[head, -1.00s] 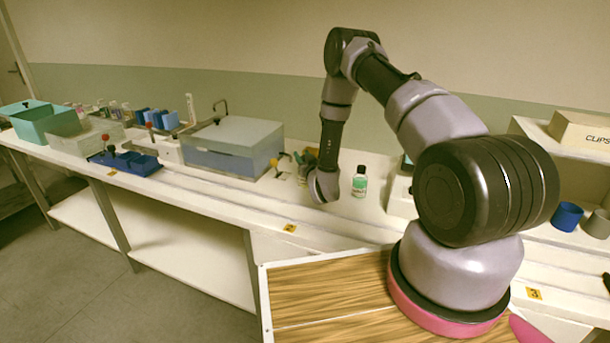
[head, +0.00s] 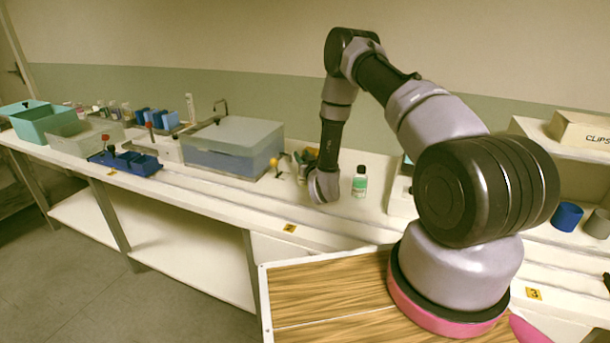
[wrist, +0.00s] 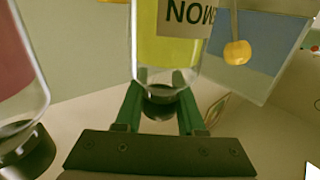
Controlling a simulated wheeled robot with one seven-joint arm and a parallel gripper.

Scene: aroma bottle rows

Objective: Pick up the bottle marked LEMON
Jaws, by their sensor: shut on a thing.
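In the wrist view a clear bottle of yellow liquid (wrist: 165,50) appears upside down. In the head view my gripper's housing (head: 323,187) is over the bench, left of a green-labelled bottle (head: 359,183). The lemon bottle is not clear there, and I cannot tell whether it is off the bench.
A bottle with pink-red contents (wrist: 15,65) stands close at the left of the wrist view. A yellow knob (wrist: 237,52) hangs close on the right. A grey-blue box (head: 232,148) is left of my gripper on the bench (head: 230,195). The bench's front strip is clear.

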